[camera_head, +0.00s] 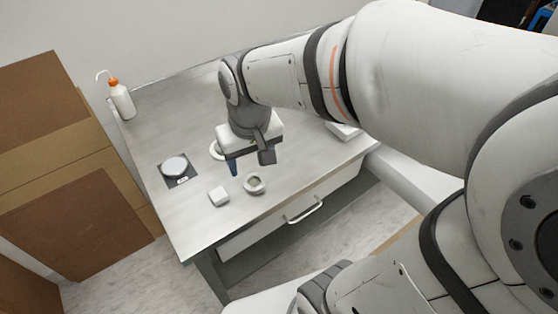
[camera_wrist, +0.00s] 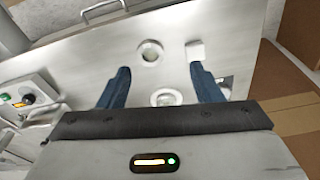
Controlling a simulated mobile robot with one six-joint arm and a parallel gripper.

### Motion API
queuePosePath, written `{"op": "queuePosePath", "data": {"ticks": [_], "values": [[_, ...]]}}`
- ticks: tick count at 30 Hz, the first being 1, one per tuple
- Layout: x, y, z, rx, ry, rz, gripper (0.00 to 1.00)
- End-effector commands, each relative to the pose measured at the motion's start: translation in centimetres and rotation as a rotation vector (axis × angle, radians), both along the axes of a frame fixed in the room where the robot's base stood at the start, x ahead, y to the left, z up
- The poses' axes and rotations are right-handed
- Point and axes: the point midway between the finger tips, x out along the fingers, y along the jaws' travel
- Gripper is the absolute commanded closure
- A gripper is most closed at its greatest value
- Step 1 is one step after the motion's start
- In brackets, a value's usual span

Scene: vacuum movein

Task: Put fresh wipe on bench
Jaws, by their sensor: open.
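The metal bench (camera_head: 185,215) stands below my gripper (camera_head: 250,163). A small white block (camera_head: 219,196), possibly the folded fresh wipe, lies near the bench's front left; it also shows in the wrist view (camera_wrist: 195,50). My gripper is open, with its blue fingers spread and nothing between them. It hangs above the bench, behind and slightly right of the white block and apart from it. A round white item (camera_wrist: 166,97) shows between the fingers in the wrist view and is partly hidden by the gripper in the head view.
A small round cup or ring (camera_head: 254,184) sits right of the white block. A dark plate with a pale disc (camera_head: 175,167) lies to the left. An orange-capped wash bottle (camera_head: 121,100) stands at the back left. A device with a green button (camera_wrist: 30,100) is partly visible. Brown boxes (camera_head: 75,215) flank the bench.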

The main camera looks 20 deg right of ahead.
Motion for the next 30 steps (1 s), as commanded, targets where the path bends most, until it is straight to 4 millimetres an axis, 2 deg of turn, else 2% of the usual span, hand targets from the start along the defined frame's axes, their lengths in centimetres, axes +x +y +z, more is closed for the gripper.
{"op": "queuePosePath", "data": {"ticks": [1, 3, 6, 9, 30], "values": [[-1.4, -1.2, 0.4, 0.003, -0.028, -0.030, 0.41], [-2.9, -2.4, 0.5, 0.004, -0.055, -0.062, 0.41], [-4.6, -3.4, 0.5, 0.003, -0.083, -0.094, 0.41], [-5.5, -5.4, 0.5, 0.001, -0.097, -0.112, 0.41], [-5.7, -5.5, 0.4, 0.001, -0.100, -0.117, 0.41]]}}
